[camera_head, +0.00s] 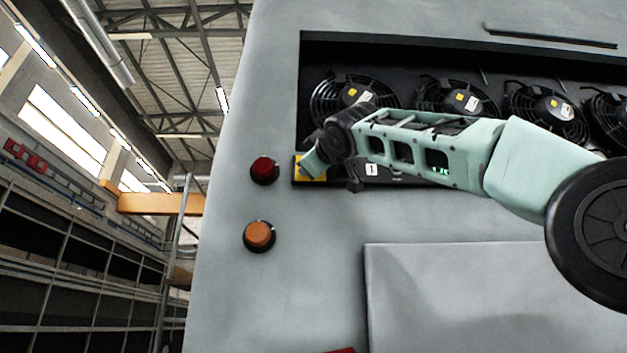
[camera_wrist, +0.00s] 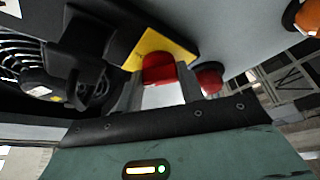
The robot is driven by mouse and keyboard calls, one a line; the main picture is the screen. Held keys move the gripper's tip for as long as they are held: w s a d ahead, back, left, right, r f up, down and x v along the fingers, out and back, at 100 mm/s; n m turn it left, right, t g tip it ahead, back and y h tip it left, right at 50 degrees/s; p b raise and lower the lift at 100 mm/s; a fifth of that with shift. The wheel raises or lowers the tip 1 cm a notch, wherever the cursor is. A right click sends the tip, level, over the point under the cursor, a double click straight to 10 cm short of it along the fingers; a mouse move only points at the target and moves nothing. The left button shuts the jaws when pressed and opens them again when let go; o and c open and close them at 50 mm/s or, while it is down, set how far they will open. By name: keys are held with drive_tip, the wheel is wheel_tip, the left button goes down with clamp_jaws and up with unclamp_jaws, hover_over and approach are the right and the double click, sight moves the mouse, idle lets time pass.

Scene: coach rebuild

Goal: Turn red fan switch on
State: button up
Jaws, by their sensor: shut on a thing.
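The red fan switch (camera_wrist: 158,68) sits on a yellow plate (camera_wrist: 172,46) in the wrist view. My gripper (camera_wrist: 161,80) has one finger on each side of the red switch and is shut on it. In the head view the yellow plate (camera_head: 306,175) is at the lower left corner of the dark fan recess. My gripper (camera_head: 312,163) is in front of this plate there and hides the red switch. The way the switch is turned is hard to tell.
Several black fans (camera_head: 457,100) sit in the recess behind my arm. A red round button (camera_head: 264,170) and an orange round button (camera_head: 259,236) are on the grey panel left of the switch. A raised grey panel (camera_head: 480,300) is below my arm.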

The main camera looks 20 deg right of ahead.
drive_tip(key=m+h+b, duration=0.1)
drive_tip(key=m+h, duration=0.1)
drive_tip(key=m, duration=0.2)
drive_tip(key=m+h+b, duration=0.1)
drive_tip(key=m+h, duration=0.1)
drive_tip(key=m, duration=0.2)
drive_tip(key=m+h+b, duration=0.1)
drive_tip(key=m+h, duration=0.1)
drive_tip(key=m, duration=0.2)
drive_tip(key=shift+w+a+f+m, duration=0.15)
drive_tip(key=shift+a+f+m, duration=0.05)
drive_tip(key=shift+a+m, duration=0.1)
drive_tip(key=shift+m+h, duration=0.3)
drive_tip(key=shift+m, duration=0.3)
drive_tip(key=o, duration=1)
drive_tip(key=b+v, duration=1.1)
drive_tip(key=v, duration=0.6)
drive_tip(key=shift+f, duration=0.3)
